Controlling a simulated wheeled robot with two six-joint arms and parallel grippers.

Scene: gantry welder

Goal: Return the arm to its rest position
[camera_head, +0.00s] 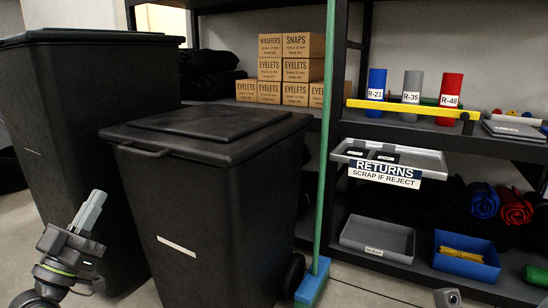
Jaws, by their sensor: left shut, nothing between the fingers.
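My left gripper (94,205) is at the lower left of the head view, pointing up and slightly to the right. Its fingers are together with nothing between them. It is in front of the black bins in the picture, and I see no object held by it. The lower part of the left arm runs out of the bottom edge.
A large black bin (60,130) and a smaller lidded bin (215,210) stand close behind the left gripper. A green pole with a blue foot (312,284) stands right of them. A shelf holds cartons (303,70), colored tubes (377,90) and a returns tray (425,160).

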